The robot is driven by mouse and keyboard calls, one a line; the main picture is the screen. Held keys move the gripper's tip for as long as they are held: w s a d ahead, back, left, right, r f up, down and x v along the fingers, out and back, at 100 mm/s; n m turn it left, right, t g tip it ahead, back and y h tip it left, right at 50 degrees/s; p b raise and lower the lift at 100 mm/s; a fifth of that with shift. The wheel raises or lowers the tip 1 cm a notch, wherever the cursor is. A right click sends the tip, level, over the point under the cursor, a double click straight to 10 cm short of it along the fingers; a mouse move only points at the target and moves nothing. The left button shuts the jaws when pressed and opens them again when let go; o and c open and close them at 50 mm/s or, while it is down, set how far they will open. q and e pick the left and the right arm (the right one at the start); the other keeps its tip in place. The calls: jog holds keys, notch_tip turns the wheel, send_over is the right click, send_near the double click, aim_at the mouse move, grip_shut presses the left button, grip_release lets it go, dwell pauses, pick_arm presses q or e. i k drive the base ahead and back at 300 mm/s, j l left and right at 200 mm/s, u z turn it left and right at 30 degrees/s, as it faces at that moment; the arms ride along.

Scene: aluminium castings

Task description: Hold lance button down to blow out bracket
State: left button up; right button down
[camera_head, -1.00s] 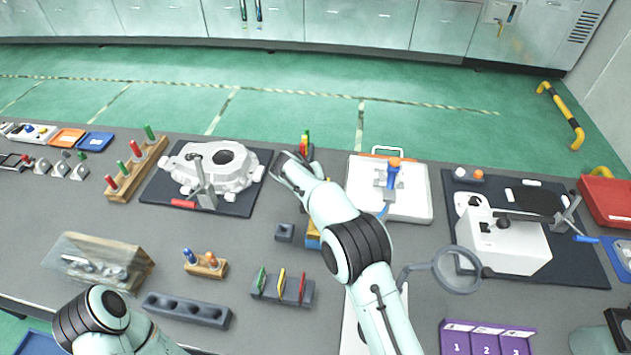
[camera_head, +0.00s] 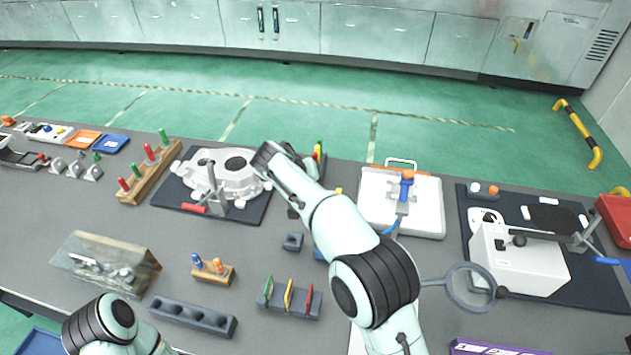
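A blue upright tool with an orange top (camera_head: 407,186), which looks like the lance with its button, stands at the white tray (camera_head: 432,218). I cannot tell for certain which part is the bracket; a pale casting (camera_head: 232,181) lies on a dark mat with a red-handled clamp (camera_head: 193,209) in front of it. Small metal parts (camera_head: 92,265) sit in a clear-covered case at the left. My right arm reaches from the bottom centre to just right of the casting. Its wrist end (camera_head: 275,162) shows, but its fingers cannot be made out. My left arm shows only at lower left, its gripper out of view.
A white machine (camera_head: 520,262) on a dark mat stands at the right, with a magnifier (camera_head: 470,287) left of it. A rack with coloured plates (camera_head: 288,299), a dark socketed block (camera_head: 192,316) and a wooden peg rack (camera_head: 150,172) also stand on the grey table.

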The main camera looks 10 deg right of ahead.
aim_at(408, 175)
jog(key=k+j, duration=0.15)
jog(key=k, duration=0.35)
jog(key=k+j, duration=0.1)
jog(key=k, duration=0.4)
jog(key=k+j, duration=0.15)
jog(key=k, duration=0.35)
